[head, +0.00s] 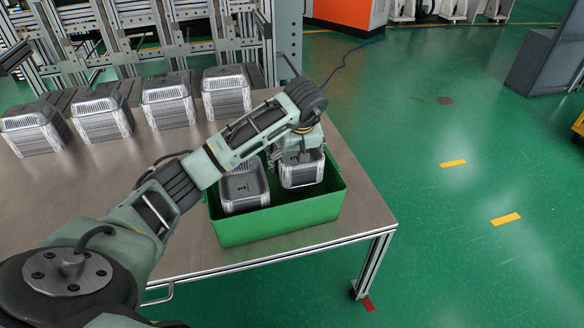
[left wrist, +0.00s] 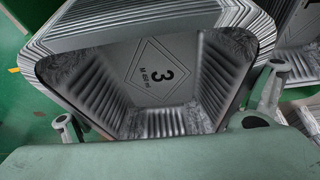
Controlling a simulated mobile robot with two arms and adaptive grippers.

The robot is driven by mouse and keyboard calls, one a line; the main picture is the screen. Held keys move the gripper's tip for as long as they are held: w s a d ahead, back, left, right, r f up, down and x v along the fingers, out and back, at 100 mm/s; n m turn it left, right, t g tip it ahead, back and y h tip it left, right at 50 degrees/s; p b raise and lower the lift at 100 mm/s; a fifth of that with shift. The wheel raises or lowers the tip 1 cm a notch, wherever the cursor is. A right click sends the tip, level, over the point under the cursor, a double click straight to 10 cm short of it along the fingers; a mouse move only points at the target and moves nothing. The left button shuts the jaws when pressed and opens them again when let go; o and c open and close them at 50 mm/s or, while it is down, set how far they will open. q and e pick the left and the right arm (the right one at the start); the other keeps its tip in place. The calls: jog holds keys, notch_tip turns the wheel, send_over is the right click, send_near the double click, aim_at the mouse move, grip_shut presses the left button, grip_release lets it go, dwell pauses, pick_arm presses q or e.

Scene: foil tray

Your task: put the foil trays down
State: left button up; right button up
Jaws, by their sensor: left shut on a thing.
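My left gripper (head: 296,150) is shut on a stack of silver foil trays (head: 302,174) in the right part of the green crate (head: 280,222). In the left wrist view the held stack (left wrist: 160,75) shows a black 3 on its inner bottom, with a finger at each side. In the head view its base looks higher than that of the neighbouring stack; I cannot tell whether it touches the crate floor. A second foil tray stack (head: 243,190), marked 1, stands in the left part of the crate. My right gripper is out of view.
The crate stands near the right front corner of a metal table (head: 160,215). Several more foil tray stacks (head: 168,102) stand in a row along the table's back edge. Metal framing (head: 140,25) rises behind. The table is bare between the row and the crate.

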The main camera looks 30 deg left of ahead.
pick_arm(q)
jog(key=shift+d+f, duration=0.1)
jog(key=shift+f, duration=1.65)
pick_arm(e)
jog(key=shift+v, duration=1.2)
pick_arm(q)
jog(key=shift+f+b, duration=0.15)
jog(key=shift+b, duration=0.2)
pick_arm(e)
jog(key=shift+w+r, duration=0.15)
pick_arm(q)
jog(key=o, duration=1.4)
jog(key=shift+r, duration=0.35)
jog(key=p+v, duration=0.2)
jog(key=v, duration=0.9)
jog(key=shift+s+d+r, duration=0.15)
jog(key=shift+s+r, duration=0.05)
jog(key=shift+r, duration=0.05)
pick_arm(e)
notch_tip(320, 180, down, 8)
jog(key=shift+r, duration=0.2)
